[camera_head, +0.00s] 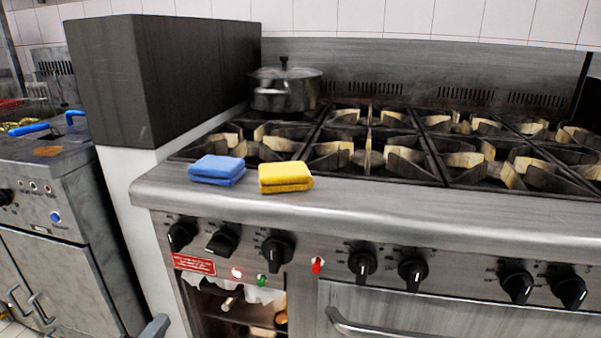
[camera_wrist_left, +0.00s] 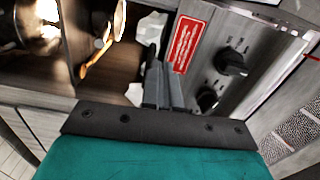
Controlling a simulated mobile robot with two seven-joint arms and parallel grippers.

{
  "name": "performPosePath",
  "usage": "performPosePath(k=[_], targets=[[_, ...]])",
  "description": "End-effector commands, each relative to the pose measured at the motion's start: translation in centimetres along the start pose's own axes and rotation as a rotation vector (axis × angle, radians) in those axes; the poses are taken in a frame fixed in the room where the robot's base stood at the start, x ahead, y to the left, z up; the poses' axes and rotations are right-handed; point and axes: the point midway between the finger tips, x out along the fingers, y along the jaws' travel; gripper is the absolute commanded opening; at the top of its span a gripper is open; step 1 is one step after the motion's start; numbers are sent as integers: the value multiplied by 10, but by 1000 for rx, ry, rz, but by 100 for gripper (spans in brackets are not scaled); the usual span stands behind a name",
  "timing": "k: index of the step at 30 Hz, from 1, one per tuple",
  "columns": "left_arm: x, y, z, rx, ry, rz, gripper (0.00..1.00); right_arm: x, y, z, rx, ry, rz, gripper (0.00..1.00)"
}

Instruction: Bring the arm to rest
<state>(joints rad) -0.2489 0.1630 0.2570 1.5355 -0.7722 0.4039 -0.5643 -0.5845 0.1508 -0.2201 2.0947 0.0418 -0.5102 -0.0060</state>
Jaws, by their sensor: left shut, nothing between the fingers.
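My left gripper (camera_head: 156,327) only just shows at the bottom edge of the head view, low in front of the stove's left end. In the left wrist view its two grey fingers (camera_wrist_left: 163,85) are together with nothing between them. They point toward the stove front near the red label (camera_wrist_left: 187,45). Most of my left arm is outside the head view. My right gripper is in neither view.
A blue sponge (camera_head: 217,170) and a yellow sponge (camera_head: 285,177) lie on the stove's front ledge (camera_head: 400,205). A lidded pot (camera_head: 285,88) stands on the back left burner. Black knobs (camera_head: 277,250) stick out above an open shelf (camera_head: 240,312). A fryer (camera_head: 50,220) stands left.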

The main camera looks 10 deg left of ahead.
Motion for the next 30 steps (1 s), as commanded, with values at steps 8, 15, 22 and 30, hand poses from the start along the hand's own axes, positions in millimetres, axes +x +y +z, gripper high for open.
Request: performPosePath(k=[8,15,22,30], targets=[[-32,14,-77,-695,-145,164,0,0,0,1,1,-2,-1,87],[-93,36,-184,-1328,-278,508,0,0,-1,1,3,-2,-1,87],[-113,-2,-204,-1443,-330,595,0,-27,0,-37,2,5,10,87],[-121,-56,-192,-1422,-356,573,0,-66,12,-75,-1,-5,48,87]])
